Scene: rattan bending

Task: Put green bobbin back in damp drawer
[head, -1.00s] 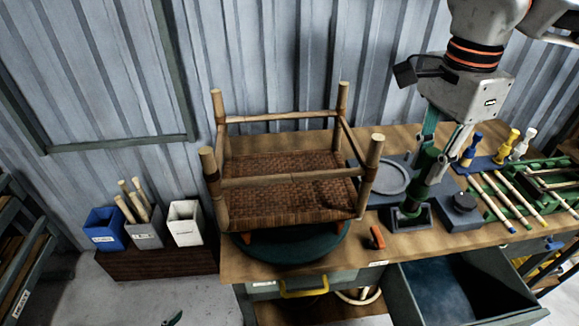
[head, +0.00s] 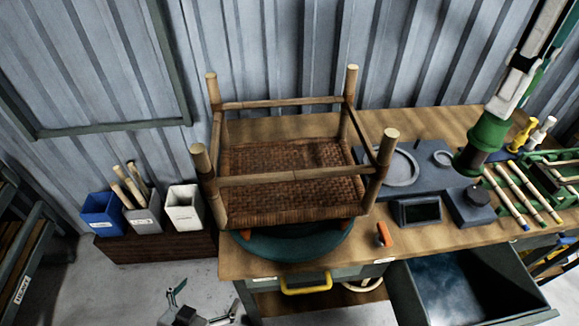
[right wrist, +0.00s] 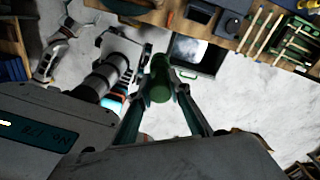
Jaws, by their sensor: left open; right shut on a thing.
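The green bobbin (head: 489,134) is held up above the right part of the workbench, tilted, clear of the bench top. My right gripper (head: 497,112) is shut on it; in the right wrist view the bobbin (right wrist: 160,86) sits between the two fingers. An open drawer (head: 402,296) with a dark blue, shiny inside hangs out of the bench front, below the bobbin in the head view. I cannot read a label marking it as damp. It also shows in the right wrist view (right wrist: 216,60). My left gripper (head: 178,300) is open and empty, low at the lower left.
A woven stool frame (head: 290,180) stands on a round green turntable (head: 290,246). A square black holder (head: 418,211), a dark block with a knob (head: 470,207) and an orange-handled tool (head: 383,234) are on the bench. A closed drawer has a yellow handle (head: 306,290).

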